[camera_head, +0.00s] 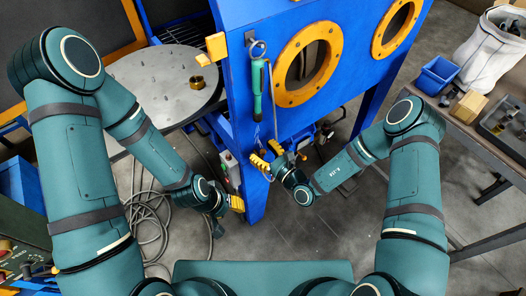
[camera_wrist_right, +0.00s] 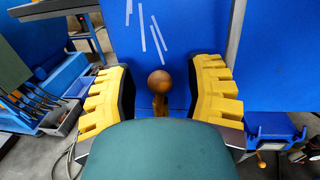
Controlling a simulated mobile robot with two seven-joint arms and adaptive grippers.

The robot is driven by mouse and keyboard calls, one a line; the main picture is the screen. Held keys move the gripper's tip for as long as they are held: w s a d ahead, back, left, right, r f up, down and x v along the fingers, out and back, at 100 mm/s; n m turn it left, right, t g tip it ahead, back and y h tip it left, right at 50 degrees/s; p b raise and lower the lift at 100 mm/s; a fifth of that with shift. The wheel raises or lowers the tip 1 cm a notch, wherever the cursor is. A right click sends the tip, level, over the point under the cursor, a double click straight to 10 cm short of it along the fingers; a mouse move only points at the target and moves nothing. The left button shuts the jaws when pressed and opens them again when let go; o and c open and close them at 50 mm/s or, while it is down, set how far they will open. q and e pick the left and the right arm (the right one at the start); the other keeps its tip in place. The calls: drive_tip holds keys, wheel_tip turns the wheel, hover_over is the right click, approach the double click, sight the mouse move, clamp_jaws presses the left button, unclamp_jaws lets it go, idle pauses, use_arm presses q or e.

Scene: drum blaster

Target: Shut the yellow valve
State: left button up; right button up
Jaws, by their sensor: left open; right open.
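A blue cabinet (camera_head: 232,75) stands in front of me. No valve can be made out for certain. In the right wrist view a brownish-gold ball knob (camera_wrist_right: 160,82) on a short stem stands against blue panels, between the yellow finger pads of my open right gripper (camera_wrist_right: 160,95). The pads look apart from it. In the head view my right gripper (camera_head: 268,154) is at the cabinet's lower front edge, and the knob cannot be picked out there. My left gripper (camera_head: 228,205) is open, lower and to the left, near the foot of the cabinet, with no object seen in it.
A green-handled tool (camera_head: 257,90) hangs on the cabinet front, near orange-ringed ports (camera_head: 307,64). A round grey table (camera_head: 155,80) with a brass piece (camera_head: 196,82) is at left. A cluttered bench (camera_head: 490,125) is at right. Cables (camera_head: 150,215) lie on the floor at left.

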clamp_jaws()
